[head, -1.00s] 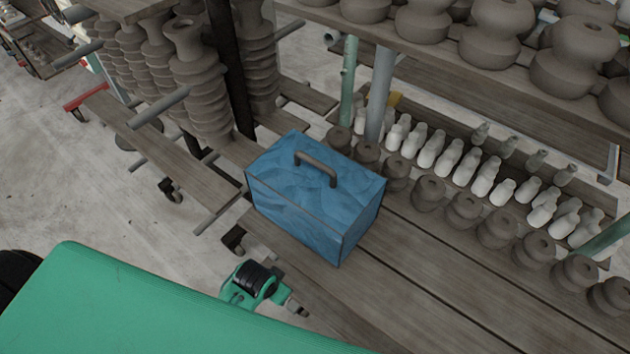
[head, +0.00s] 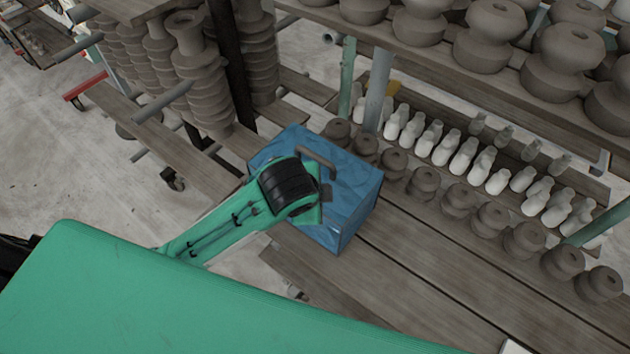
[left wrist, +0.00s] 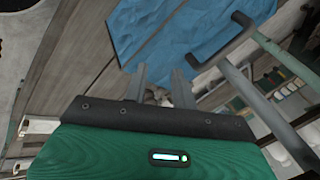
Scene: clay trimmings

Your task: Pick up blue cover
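The blue cover (head: 352,190) is a box-shaped blue piece with a grey bar handle (head: 317,157) on top. It rests on a wooden plank shelf. My left arm reaches over its left part and hides some of its top and front. My left gripper (left wrist: 160,88) shows two grey fingers set apart, with nothing between them. In the left wrist view the blue cover (left wrist: 185,25) lies beyond the fingers and the handle (left wrist: 238,62) stands to their right, not between them. My right gripper is not in view.
Dark clay pieces (head: 459,200) and white pieces (head: 463,155) stand in rows behind and right of the cover. Stacked ribbed clay columns (head: 190,70) stand at the back left. An upper shelf (head: 450,55) holds more pots. The planks (head: 420,275) in front right are bare.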

